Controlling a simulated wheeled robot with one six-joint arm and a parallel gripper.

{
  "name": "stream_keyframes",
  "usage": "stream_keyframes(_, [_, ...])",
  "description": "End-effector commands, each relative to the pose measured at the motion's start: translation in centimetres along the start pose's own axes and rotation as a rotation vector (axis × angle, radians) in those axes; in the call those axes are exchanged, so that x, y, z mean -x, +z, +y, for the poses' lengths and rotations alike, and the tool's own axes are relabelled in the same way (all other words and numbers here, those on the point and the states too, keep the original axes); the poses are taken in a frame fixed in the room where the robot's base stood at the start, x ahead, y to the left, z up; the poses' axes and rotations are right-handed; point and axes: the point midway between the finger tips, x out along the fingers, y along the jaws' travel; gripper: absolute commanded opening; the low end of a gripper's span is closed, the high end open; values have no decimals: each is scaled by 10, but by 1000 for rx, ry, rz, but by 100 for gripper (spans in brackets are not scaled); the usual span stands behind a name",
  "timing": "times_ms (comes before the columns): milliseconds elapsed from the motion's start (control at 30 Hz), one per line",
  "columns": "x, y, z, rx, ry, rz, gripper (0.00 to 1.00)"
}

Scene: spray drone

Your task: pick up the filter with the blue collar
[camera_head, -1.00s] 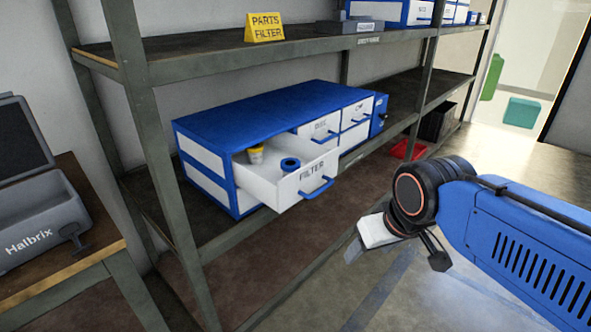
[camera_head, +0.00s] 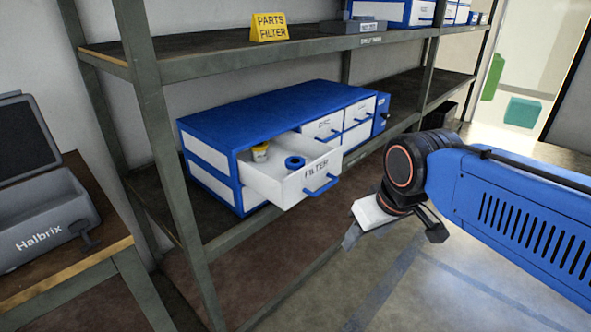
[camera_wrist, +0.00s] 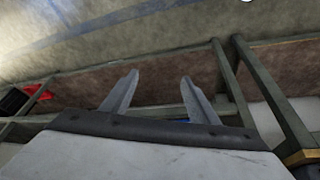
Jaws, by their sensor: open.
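The filter with the blue collar (camera_head: 294,162) stands in the pulled-out drawer labelled FILTER (camera_head: 306,191), with its blue ring facing up. A pale filter with a yellow collar (camera_head: 260,153) stands behind it to the left in the same drawer. My gripper (camera_head: 350,238) is to the right of the drawer and lower in the picture, pointing down and apart from it. In the wrist view my gripper (camera_wrist: 159,78) has its two fingers spread with nothing between them. Neither filter can be made out in the wrist view.
The blue and white drawer cabinet (camera_head: 280,112) sits on a metal shelf under an upper shelf with a yellow sign (camera_head: 269,27). A shelf post (camera_head: 165,140) stands left of the drawer. A grey Halbrix case (camera_head: 50,225) is at far left. The floor before the shelf is clear.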

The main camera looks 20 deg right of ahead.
Motion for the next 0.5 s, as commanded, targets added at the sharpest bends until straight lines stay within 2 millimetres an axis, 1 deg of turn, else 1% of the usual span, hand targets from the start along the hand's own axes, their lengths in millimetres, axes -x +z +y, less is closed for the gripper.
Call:
stream_keyframes(33, [5, -15, 0, 48, -4, -17, 55])
stream_keyframes(200, [21, -64, 0, 251, -25, -69, 55])
stream_keyframes(267, [26, -81, 0, 323, -34, -88, 55])
stream_keyframes(500, [36, -151, -4, 607, -83, -156, 55])
